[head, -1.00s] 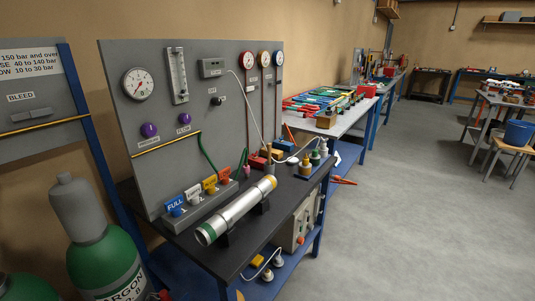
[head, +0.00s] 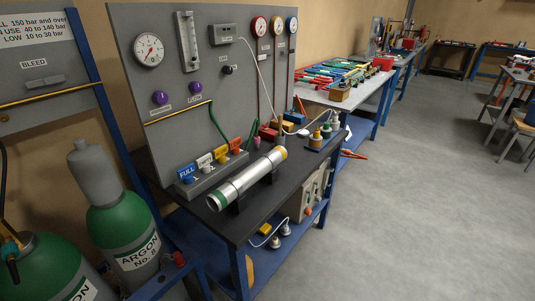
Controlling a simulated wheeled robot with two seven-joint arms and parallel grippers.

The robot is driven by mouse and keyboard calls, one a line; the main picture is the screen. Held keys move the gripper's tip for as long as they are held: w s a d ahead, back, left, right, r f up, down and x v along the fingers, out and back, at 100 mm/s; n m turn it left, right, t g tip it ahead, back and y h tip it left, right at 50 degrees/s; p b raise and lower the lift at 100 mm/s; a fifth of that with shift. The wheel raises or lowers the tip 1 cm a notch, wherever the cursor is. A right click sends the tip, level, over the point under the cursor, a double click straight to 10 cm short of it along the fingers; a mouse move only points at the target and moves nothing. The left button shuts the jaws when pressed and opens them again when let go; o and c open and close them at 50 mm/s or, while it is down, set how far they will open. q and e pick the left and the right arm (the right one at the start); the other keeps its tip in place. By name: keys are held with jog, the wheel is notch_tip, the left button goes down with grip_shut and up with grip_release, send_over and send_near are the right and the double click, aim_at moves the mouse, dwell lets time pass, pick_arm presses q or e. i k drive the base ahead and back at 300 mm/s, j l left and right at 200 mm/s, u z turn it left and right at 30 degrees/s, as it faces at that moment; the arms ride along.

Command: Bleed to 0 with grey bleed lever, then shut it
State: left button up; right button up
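The grey bleed lever (head: 39,85) sits on the grey panel at the left, under the label BLEED (head: 33,63). It lies close to horizontal, tilted slightly up to the right. A brass pipe (head: 55,95) runs below it. A round white gauge (head: 148,49) with a red needle is on the larger panel to the right; its reading is too small to tell. Neither of my grippers is in view.
Green argon cylinders (head: 124,232) stand below the lever, one with a grey cap. A black bench (head: 225,220) holds a metal tube (head: 250,180) on supports and coloured tags. A blue post (head: 92,85) separates the panels. Grey floor (head: 420,210) at the right is clear.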

aim_at(55, 79)
jog(key=u, duration=1.95)
jog(key=z, duration=0.4)
